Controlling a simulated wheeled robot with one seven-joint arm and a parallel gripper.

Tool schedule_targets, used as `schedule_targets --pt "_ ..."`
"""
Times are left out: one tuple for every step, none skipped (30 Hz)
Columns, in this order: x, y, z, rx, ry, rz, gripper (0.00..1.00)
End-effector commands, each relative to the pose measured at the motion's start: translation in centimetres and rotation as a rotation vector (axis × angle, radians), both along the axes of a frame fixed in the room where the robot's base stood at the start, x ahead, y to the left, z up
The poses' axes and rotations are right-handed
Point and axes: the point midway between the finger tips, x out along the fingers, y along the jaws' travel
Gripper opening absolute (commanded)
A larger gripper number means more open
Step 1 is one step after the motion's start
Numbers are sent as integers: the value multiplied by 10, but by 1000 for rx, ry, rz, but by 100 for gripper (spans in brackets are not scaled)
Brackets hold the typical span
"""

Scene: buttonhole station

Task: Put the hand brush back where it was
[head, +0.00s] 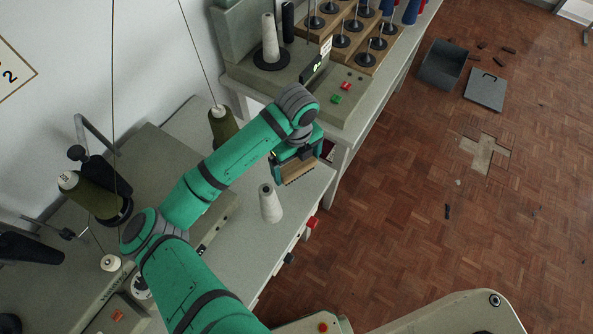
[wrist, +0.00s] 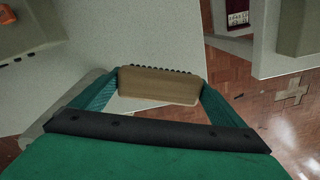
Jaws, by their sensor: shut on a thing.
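The hand brush (head: 301,172) has a tan wooden block and a row of dark bristles. My gripper (head: 297,166) is shut on it, with one finger at each end of the block. In the wrist view the brush (wrist: 158,86) spans between the two green fingers, bristles on the far side. In the head view it is near the right edge of the grey worktop (head: 235,235). I cannot tell exactly how high it is above that surface.
A white thread cone (head: 270,203) stands on the worktop close to the brush. A grey machine with green and red buttons (head: 341,92) and wooden spool racks (head: 367,60) stand behind. On the parquet floor lie a grey bin-like pan (head: 443,65), a flat grey plate (head: 485,90) and dark scraps.

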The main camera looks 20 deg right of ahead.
Motion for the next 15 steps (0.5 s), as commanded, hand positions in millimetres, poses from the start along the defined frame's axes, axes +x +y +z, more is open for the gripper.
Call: schedule_targets --pt "0 0 -3 0 0 1 69" --pt "0 0 -5 0 0 1 69" --pt "0 0 -7 0 -1 1 69" --pt "0 0 -9 0 -1 1 69" --pt "0 0 -11 0 -1 1 69" --pt "0 0 -15 0 0 1 69" --pt "0 0 -19 0 1 1 69" --pt "0 0 -23 1 1 1 69" --pt "0 0 -29 1 1 1 69" --pt "0 0 -33 0 1 0 69" --pt "0 0 -36 0 1 0 69" --pt "-1 0 -40 0 1 -1 69" --pt "0 0 -42 1 0 -1 69" --pt "0 0 -43 0 -1 -2 69" --pt "0 0 -43 0 -1 -2 69"
